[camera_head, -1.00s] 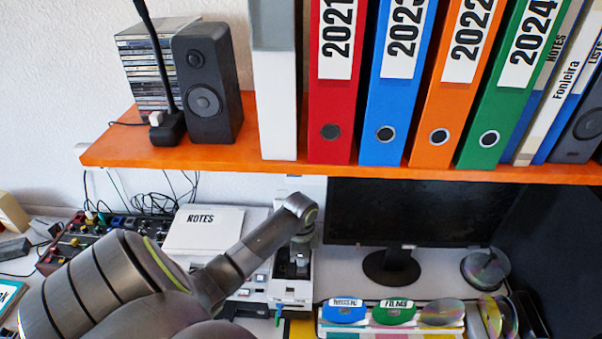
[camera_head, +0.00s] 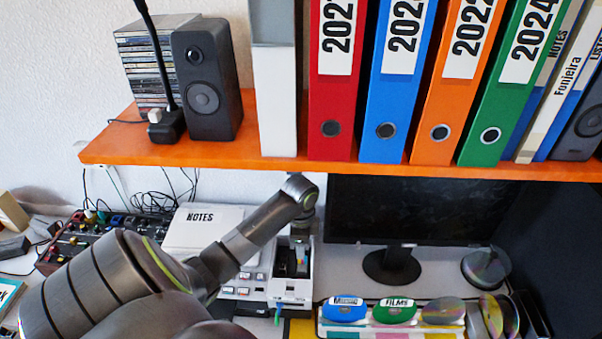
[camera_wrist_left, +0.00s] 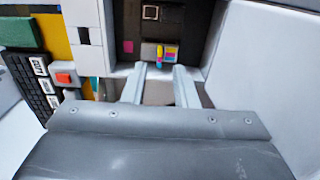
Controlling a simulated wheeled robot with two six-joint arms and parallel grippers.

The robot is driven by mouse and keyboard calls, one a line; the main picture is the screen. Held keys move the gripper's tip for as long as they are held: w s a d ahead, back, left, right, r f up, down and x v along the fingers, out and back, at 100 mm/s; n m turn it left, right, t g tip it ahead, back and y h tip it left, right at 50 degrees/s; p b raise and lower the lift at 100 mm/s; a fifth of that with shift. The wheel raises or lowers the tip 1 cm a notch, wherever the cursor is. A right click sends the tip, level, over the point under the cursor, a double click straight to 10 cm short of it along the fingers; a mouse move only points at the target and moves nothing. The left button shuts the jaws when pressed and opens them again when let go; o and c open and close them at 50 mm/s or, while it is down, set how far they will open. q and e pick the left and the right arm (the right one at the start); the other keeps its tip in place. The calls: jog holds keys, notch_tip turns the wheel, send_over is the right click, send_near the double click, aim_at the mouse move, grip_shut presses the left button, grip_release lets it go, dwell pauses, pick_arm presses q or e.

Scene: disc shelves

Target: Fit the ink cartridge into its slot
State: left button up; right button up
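The ink cartridge (camera_wrist_left: 167,53), small and pale with a coloured label, sits in the dark bay (camera_wrist_left: 182,22) of the white printer (camera_wrist_left: 98,38) in the left wrist view. I cannot tell how deep it is seated. My left gripper (camera_wrist_left: 160,69) has its two fingers apart, with the cartridge just past their tips and nothing clearly clamped. In the head view the left gripper (camera_head: 301,233) is above the bay of the printer (camera_head: 292,294); its fingers are too small to read there. My right gripper is not in view.
An orange shelf (camera_head: 210,153) with binders and a speaker (camera_head: 207,85) runs above my arm. A monitor (camera_head: 400,212) stands right of the printer, with a disc box (camera_head: 390,333) in front. A notes box (camera_head: 203,230) lies behind my arm.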

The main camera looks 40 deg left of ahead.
pick_arm(q)
notch_tip(320, 180, up, 7)
jog(key=shift+r, duration=0.15)
dwell(0.7)
